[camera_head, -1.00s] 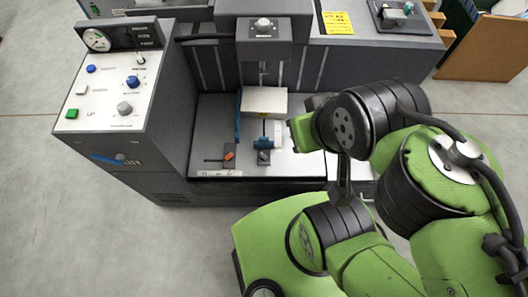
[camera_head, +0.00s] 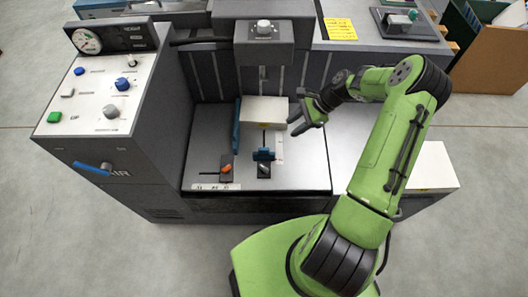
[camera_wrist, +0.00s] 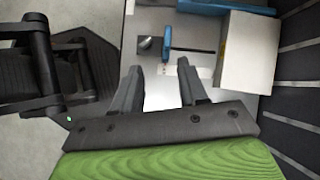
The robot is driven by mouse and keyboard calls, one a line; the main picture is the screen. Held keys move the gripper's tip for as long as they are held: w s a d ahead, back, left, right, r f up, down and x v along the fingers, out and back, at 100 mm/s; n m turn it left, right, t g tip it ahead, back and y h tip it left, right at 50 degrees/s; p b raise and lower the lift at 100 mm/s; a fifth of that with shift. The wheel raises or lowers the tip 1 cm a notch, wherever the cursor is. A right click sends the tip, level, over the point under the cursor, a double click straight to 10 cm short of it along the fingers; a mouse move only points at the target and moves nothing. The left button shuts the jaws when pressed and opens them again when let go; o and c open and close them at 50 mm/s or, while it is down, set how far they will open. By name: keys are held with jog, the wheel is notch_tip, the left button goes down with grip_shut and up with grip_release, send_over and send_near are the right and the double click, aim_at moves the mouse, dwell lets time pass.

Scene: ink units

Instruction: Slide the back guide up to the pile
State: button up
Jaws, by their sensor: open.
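The pile (camera_head: 264,110) is a white block of sheets on the grey feed bed. The back guide (camera_head: 264,154) is a small blue plate on the near side of the pile, with a visible gap between them. A dark lever or knob (camera_head: 264,171) sits at its near side, and a slot runs toward the pile. In the wrist view the back guide (camera_wrist: 167,42) lies ahead of the fingers, left of the pile (camera_wrist: 245,55). My gripper (camera_head: 296,124) is open and empty, right of the guide and pile. Its spread fingers (camera_wrist: 160,84) show in the wrist view.
A blue side guide (camera_head: 237,125) stands along the pile's left side. An orange lever (camera_head: 226,168) is on the bed at left. The control panel (camera_head: 95,88) rises at left, and a dark press head (camera_head: 264,45) overhangs behind the pile. Bare bed lies right of the guide.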

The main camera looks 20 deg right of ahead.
aim_at(264, 149)
jog(key=w+a+f+m+b, duration=0.1)
jog(key=a+f, duration=0.2)
jog(key=f, duration=0.2)
jog(key=w+a+f+m+y+b, duration=0.1)
jog(key=a+f+b, duration=0.1)
jog(key=f, duration=0.4)
jog(key=w+a+f+m+t+b, duration=0.1)
jog(key=a+f, duration=0.3)
jog(key=f, duration=0.1)
jog(key=shift+w+a+f+b, duration=0.3)
jog(key=shift+w+f+b, duration=0.05)
jog(key=shift+f+b, duration=0.05)
grip_shut()
